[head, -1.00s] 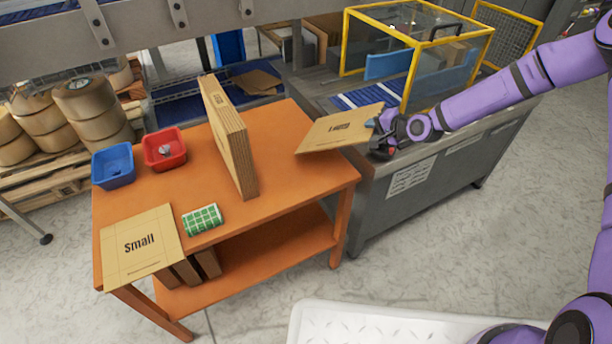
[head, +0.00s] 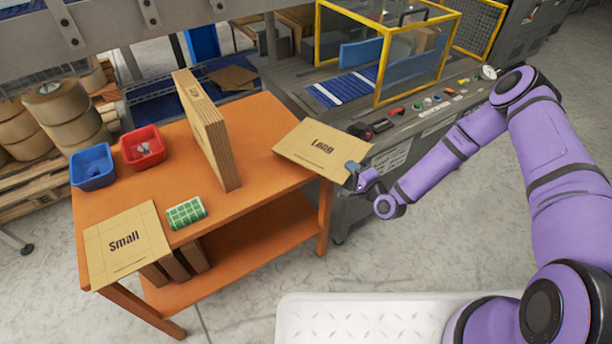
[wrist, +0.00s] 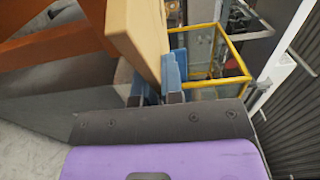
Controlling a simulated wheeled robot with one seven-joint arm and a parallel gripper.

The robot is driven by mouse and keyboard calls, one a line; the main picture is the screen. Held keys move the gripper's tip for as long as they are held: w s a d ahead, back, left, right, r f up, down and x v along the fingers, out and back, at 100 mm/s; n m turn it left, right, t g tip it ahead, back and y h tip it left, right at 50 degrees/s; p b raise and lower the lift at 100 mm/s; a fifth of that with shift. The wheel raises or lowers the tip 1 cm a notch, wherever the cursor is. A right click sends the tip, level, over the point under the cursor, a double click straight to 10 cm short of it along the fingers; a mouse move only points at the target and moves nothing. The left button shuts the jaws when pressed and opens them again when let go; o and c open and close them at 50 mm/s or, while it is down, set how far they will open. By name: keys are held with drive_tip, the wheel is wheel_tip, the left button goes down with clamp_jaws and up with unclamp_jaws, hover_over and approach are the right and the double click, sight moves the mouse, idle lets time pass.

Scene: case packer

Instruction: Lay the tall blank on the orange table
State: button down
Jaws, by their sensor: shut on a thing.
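My gripper (head: 353,168) is shut on the near right corner of a flat brown cardboard blank (head: 318,146). Its black print is hard to read and looks like "Long". In the head view the blank overlaps the right end of the orange table (head: 262,124) and reaches past its edge. I cannot tell whether it touches the top. In the wrist view the blank (wrist: 140,35) sits between the blue fingers (wrist: 158,88), with an orange table part (wrist: 55,42) at upper left.
A thick cardboard stack (head: 208,130) stands upright mid-table. The grey machine with a yellow-framed guard (head: 376,60) stands behind right. Bare tabletop shows right of the stack.

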sight(317, 172)
drive_tip(key=a, duration=0.3)
drive_tip(key=s+a, duration=0.1)
drive_tip(key=a, duration=0.3)
drive_tip(key=a+f, duration=0.1)
drive_tip(key=a, duration=0.2)
drive_tip(key=shift+s+a, duration=0.25)
drive_tip(key=shift+a, duration=0.15)
drive_tip(key=shift+a+f, duration=0.3)
drive_tip(key=shift+f, duration=0.6)
drive_tip(key=shift+a+f, duration=0.25)
drive_tip(key=shift+f, duration=0.8)
drive_tip(key=c, duration=1.3)
unclamp_jaws()
drive_tip(key=shift+o, duration=0.2)
